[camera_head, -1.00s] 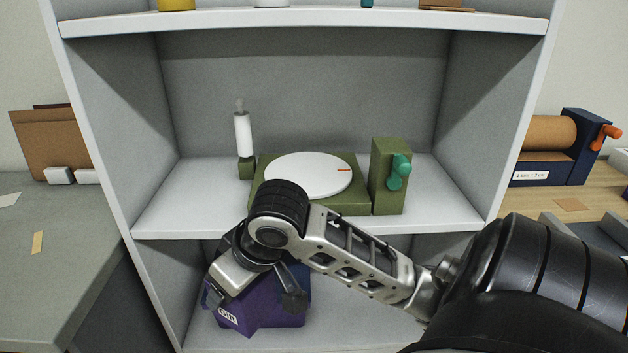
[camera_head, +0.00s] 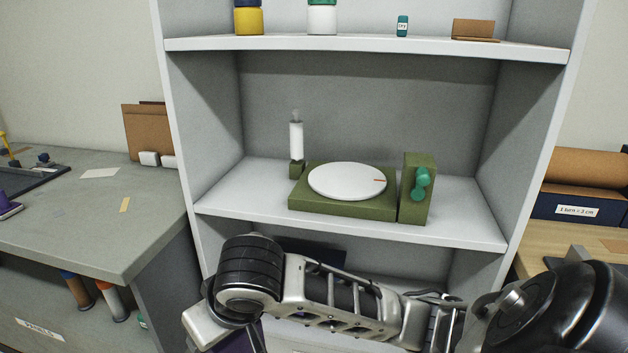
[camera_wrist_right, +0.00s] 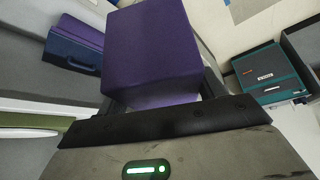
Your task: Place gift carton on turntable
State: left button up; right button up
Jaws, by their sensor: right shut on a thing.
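The turntable is a white disc (camera_head: 347,181) with a small red mark, on a green base (camera_head: 342,207) on the middle shelf. A green block with a teal crank (camera_head: 421,183) stands at its right. My right gripper (camera_wrist_right: 160,92) is shut on the purple gift carton (camera_wrist_right: 152,42), which fills the space between its fingers in the right wrist view. In the head view only a purple sliver of the carton (camera_head: 247,341) shows at the bottom edge, below and left of the turntable; my arm hides part of it. My left gripper is not in view.
A white cylinder on a green foot (camera_head: 296,142) stands left of the turntable. The upper shelf (camera_head: 370,49) holds jars above it. Side walls bound the bay. Grey (camera_head: 90,215) and wooden (camera_head: 553,236) counters flank the shelf unit.

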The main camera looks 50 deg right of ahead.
aim_at(347, 178)
jog(key=u, duration=0.9)
jog(key=i, duration=1.05)
jog(key=z, duration=2.7)
